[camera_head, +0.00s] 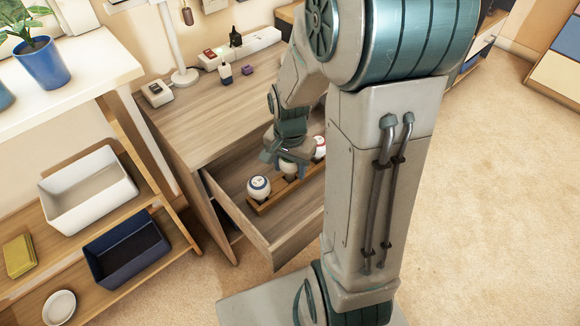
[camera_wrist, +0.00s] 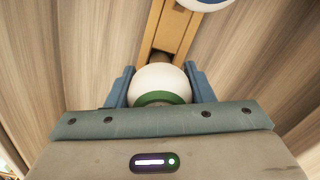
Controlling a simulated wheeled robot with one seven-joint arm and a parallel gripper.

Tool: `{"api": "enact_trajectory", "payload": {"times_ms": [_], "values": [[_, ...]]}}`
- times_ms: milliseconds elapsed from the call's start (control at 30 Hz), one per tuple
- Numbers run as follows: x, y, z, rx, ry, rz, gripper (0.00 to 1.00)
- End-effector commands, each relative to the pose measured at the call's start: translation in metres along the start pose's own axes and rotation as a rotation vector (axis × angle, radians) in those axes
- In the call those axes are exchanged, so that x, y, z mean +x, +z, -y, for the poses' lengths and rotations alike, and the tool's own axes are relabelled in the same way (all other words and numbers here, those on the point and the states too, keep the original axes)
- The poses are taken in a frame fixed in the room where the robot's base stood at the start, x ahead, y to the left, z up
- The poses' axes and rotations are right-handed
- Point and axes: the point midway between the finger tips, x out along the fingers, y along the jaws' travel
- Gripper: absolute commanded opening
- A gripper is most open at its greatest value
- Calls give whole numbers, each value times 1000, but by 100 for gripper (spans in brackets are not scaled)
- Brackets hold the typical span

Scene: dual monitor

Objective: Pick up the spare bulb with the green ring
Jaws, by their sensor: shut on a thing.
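The spare bulb with the green ring (camera_wrist: 160,78) is a white globe in the wrist view. It sits between the two blue fingers of my gripper (camera_wrist: 159,88), which is shut on it. In the head view my gripper (camera_head: 288,158) points down over the wooden rack (camera_head: 262,206) in the open drawer, and the held bulb shows only in part beneath it. The bulb's base is hidden, so I cannot tell whether it is still in the rack.
A white bulb with a dark ring (camera_head: 258,188) stands at the rack's near-left end. A red-marked bulb (camera_head: 319,147) is at the other end. The drawer (camera_head: 240,215) has bare floor around the rack. The desk top (camera_head: 200,120) is above, with small items at the back.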

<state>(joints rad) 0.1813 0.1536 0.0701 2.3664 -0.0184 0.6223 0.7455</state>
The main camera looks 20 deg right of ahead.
Motion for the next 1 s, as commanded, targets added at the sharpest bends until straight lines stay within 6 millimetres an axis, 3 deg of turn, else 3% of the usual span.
{"api": "enact_trajectory", "payload": {"times_ms": [167,500,700,1000], "values": [[-34,-1,-3,2,-1,-2,25],[-73,-15,-72,5,-2,-2,25],[-88,-21,-100,3,-1,-2,25],[-100,-24,-114,1,0,0,25]]}}
